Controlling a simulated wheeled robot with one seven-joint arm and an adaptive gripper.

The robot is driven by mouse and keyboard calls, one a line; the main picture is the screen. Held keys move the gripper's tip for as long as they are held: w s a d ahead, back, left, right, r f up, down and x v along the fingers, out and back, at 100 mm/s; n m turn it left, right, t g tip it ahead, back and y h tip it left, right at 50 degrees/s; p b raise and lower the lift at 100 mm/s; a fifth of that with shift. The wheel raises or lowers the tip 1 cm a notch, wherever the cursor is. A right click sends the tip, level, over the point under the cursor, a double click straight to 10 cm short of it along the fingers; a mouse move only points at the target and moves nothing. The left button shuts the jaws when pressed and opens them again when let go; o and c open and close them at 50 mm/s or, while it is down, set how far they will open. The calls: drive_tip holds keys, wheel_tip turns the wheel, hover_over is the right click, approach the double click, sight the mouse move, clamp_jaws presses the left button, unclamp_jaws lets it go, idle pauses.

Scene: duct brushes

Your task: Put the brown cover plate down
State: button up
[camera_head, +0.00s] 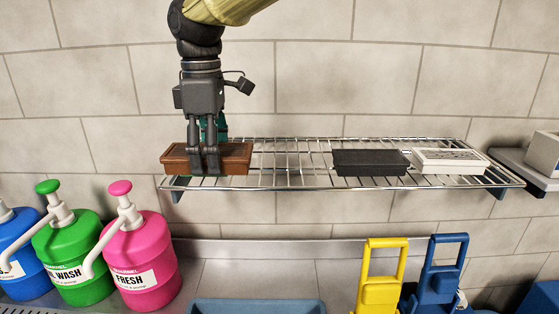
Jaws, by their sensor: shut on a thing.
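The brown cover plate (236,160) is a flat brown block at the left end of the wire shelf (290,171). My gripper (205,164) comes down from above and is shut on the plate, its dark fingers in front of the plate's near side. The plate lies about level at the height of the shelf wires. I cannot tell whether it touches the wires. A small teal thing (222,127) shows behind my fingers, mostly hidden.
A black block (370,162) and a white block (450,160) lie on the shelf's right half. The shelf's middle is clear. Below stand blue, green (72,262) and pink (140,262) pump bottles, a blue tray (257,306), and yellow (381,275) and blue (440,270) handled things.

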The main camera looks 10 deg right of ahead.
drive_tip(key=shift+w+d, duration=0.25)
drive_tip(key=shift+d, duration=0.05)
drive_tip(key=p, duration=0.7)
hover_over(284, 170)
drive_tip(key=shift+s+a+f, duration=0.1)
drive_tip(key=shift+a+f, duration=0.05)
drive_tip(key=shift+f, duration=0.45)
drive_tip(key=shift+d+f, duration=0.2)
drive_tip(key=shift+a+f+p, duration=0.1)
drive_tip(key=shift+f+p, duration=0.5)
drive_tip(key=shift+p, duration=0.05)
wheel_tip(284, 170, down, 2)
drive_tip(key=shift+f+p, duration=0.1)
drive_tip(key=shift+p, duration=0.35)
drive_tip(key=shift+f, duration=0.1)
drive_tip(key=o, duration=1.2)
